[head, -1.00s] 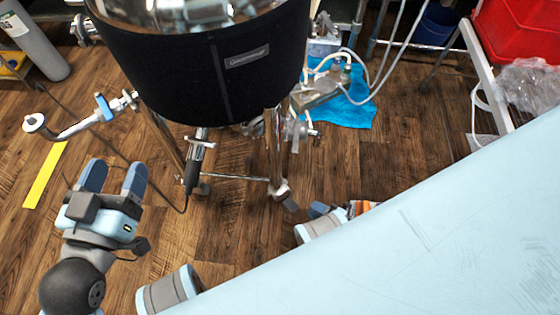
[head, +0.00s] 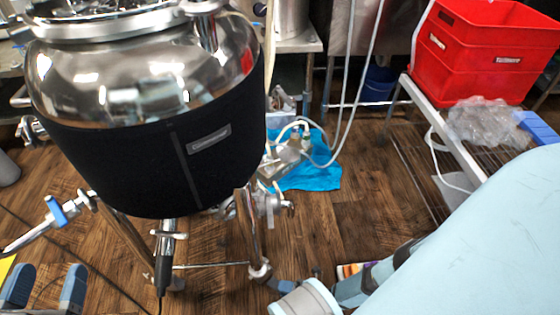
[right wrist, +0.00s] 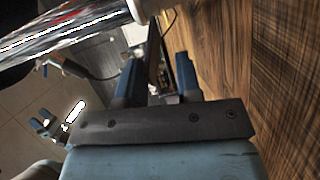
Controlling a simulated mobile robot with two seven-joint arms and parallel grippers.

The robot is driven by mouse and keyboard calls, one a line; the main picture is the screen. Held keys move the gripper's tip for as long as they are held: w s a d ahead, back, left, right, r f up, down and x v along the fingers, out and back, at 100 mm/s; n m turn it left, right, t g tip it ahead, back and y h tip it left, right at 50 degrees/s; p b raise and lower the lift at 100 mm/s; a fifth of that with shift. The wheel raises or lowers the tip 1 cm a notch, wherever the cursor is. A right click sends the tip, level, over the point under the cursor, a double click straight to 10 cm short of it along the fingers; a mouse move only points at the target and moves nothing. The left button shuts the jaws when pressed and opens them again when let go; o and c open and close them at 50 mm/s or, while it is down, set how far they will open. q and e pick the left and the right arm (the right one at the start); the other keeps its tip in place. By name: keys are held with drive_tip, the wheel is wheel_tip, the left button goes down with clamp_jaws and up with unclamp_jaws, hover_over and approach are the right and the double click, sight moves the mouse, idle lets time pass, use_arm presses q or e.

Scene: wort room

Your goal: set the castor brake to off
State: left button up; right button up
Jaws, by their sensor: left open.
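A steel vessel in a black jacket (head: 150,165) stands on tubular legs at the left of the head view. A castor (head: 262,272) is at the foot of its nearer right leg. A small blue-grey tab (head: 285,286) shows beside this castor; I cannot tell whether it is the brake or how it is set. My left gripper (head: 44,288) is open and empty at the lower left corner, apart from the vessel. My right gripper (right wrist: 158,75) has its fingers apart in the right wrist view, close to the floor. A dark strip shows between them, not clearly identifiable.
A blue sheet (head: 318,176) with a fitting and hoses lies behind the vessel. A wire rack (head: 450,150) at the right bears red crates (head: 470,75) and clear plastic. A valve pipe (head: 50,222) sticks out left of the vessel.

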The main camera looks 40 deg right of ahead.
use_arm(q)
drive_tip(key=shift+w+a+r+h, duration=0.1)
drive_tip(key=shift+w+h, duration=0.05)
drive_tip(key=shift+h, duration=0.15)
use_arm(e)
drive_tip(key=shift+x, duration=0.95)
drive_tip(key=shift+c, duration=0.2)
